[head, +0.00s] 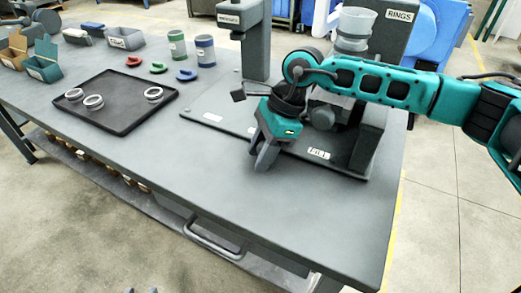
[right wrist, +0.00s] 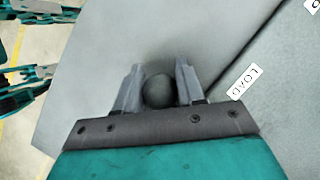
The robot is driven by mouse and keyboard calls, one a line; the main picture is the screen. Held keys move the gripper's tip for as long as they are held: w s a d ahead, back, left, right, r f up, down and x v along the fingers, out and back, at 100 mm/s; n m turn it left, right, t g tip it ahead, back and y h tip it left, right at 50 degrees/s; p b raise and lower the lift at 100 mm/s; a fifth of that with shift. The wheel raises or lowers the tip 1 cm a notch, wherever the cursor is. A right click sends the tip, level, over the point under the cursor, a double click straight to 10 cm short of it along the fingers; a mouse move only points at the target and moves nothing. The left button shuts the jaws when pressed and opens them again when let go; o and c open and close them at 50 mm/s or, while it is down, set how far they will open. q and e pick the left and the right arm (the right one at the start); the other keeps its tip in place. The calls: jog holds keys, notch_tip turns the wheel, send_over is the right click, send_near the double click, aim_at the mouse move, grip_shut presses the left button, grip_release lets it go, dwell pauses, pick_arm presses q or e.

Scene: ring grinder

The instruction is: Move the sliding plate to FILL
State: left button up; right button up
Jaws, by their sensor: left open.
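My right gripper (head: 264,163) reaches down at the front edge of the grinder's base board (head: 205,108). In the right wrist view its two fingers (right wrist: 158,88) close in on both sides of a dark round knob (right wrist: 158,91), with little or no gap. The sliding plate cannot be made out, and its link to the knob is hidden. A LOAD label (right wrist: 245,81) lies on the board beside the gripper. Another label (head: 318,153) on the board's front right is too small to read surely. My left gripper (head: 140,291) is open and empty, its fingertips just showing at the bottom edge.
A RINGS hopper (head: 355,25) and a grinder column (head: 257,45) stand on the board. A black tray (head: 118,121) with 3 rings is at the left. Cans, coloured pieces and small bins stand behind it. The table's front middle (head: 210,190) is clear.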

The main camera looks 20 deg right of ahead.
jog(key=o, duration=0.4)
jog(key=shift+r, duration=0.1)
notch_tip(320, 180, up, 20)
jog(key=shift+f+p, duration=0.1)
jog(key=shift+p, duration=0.35)
